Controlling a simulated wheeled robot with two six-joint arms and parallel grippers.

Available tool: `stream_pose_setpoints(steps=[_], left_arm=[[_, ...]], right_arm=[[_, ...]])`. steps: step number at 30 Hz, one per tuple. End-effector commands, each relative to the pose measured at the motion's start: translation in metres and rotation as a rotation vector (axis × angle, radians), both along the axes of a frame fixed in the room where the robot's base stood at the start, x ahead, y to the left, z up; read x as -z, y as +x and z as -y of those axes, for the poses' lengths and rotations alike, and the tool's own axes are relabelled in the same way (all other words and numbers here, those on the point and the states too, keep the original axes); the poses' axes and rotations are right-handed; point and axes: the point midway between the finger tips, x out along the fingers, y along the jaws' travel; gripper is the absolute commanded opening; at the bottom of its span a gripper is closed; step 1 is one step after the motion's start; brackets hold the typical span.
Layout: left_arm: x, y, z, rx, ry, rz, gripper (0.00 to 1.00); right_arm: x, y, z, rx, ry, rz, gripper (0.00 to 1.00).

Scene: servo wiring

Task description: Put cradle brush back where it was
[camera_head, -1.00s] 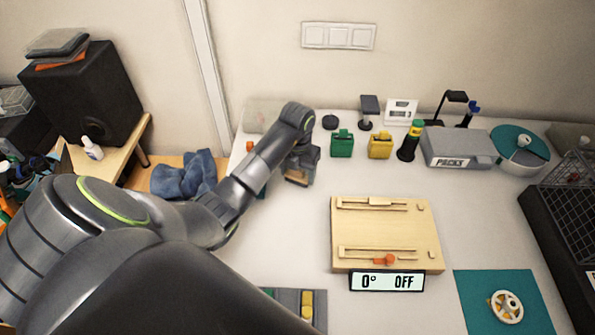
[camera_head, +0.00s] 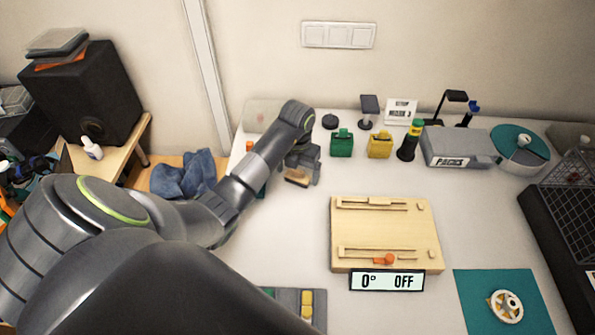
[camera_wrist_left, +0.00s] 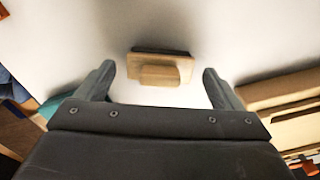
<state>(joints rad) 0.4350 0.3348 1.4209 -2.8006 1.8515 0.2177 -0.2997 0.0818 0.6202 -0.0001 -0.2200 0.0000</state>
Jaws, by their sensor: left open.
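The cradle brush, a small light-wood block with a raised grip and a dark edge, lies on the white table. It shows in the left wrist view (camera_wrist_left: 160,70) just beyond the fingers and in the head view (camera_head: 297,180) just below my left gripper. My left gripper (camera_head: 304,168) is open, and its two fingers (camera_wrist_left: 158,75) stand apart on either side of the brush's line with nothing between them. They look clear of the brush. My right gripper is not in view.
A wooden board with slots (camera_head: 385,225) lies right of the gripper, with a "0° OFF" display (camera_head: 387,281) at its front. A green box (camera_head: 342,144), a yellow box (camera_head: 380,146) and a dark bottle (camera_head: 408,145) stand behind. The table between brush and board is clear.

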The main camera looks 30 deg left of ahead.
Motion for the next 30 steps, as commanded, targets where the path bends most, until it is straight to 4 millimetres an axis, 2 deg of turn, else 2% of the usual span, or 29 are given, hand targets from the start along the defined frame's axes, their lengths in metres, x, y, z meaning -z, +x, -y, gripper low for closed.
stream_pose_setpoints(steps=[6,7,10,21,30], left_arm=[[-0.045,0.002,-0.001,0.001,0.004,0.01,0.88],[-0.057,0.001,-0.001,0.001,0.002,0.006,0.88],[-0.078,0.001,-0.001,0.001,0.002,0.004,0.88],[-0.11,0.0,0.0,0.0,0.0,0.002,0.88],[-0.115,0.0,0.0,0.0,0.0,0.001,0.88]], right_arm=[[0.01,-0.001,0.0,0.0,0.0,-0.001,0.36],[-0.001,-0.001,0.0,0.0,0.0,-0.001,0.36],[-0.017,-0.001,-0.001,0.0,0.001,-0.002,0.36],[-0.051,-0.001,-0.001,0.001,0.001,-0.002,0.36],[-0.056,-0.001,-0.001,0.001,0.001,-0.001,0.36]])
